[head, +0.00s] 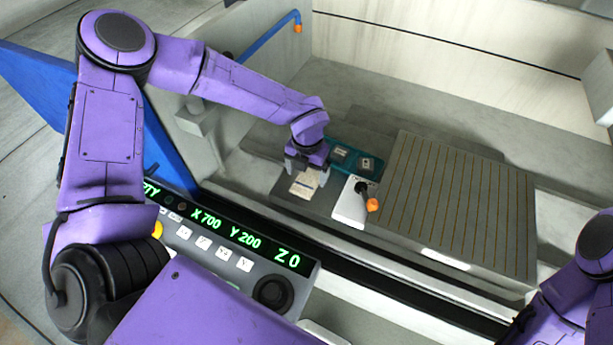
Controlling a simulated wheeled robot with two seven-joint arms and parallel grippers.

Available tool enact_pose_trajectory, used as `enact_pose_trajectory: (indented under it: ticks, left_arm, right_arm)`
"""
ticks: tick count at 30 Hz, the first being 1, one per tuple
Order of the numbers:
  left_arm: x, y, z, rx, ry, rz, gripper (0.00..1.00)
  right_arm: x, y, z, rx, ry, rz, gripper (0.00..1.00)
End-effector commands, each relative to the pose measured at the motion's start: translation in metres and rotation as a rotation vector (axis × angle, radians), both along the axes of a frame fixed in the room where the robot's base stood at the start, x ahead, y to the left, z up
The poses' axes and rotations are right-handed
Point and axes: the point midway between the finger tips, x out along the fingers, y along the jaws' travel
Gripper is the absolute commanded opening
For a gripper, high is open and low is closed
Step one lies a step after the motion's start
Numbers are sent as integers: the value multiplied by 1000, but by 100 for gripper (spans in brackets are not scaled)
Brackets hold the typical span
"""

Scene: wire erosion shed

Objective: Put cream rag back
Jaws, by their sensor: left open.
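A cream rag (303,186), small and flat with faint markings, lies on the dark grey surface inside the machine in the head view. My left gripper (307,172) is right at the rag, pointing down, its fingers apart above its far part. The gripper hides the rag's far edge. I cannot tell whether the fingers touch the rag. My right arm shows only at the lower right edge, and its gripper cannot be made out.
A teal tray (343,171) with small items sits just right of the left gripper. A white block (347,212) with a black and orange handle (372,204) stands nearby. A slotted plate (455,200) fills the right. A control panel (225,245) is in front.

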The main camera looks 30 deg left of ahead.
Motion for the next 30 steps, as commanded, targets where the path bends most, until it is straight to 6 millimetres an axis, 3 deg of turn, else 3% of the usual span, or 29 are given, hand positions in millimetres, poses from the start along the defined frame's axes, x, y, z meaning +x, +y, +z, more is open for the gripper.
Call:
enact_pose_trajectory:
  ticks: [6,12,30]
  left_arm:
    - [1,0,56,-2,-6,1,88]
    - [0,0,89,-1,-2,1,88]
    - [0,0,95,-1,1,-1,88]
  right_arm:
    - [0,0,-12,0,0,0,0]
    - [0,0,-16,0,0,0,0]
    - [0,0,-16,0,0,0,0]
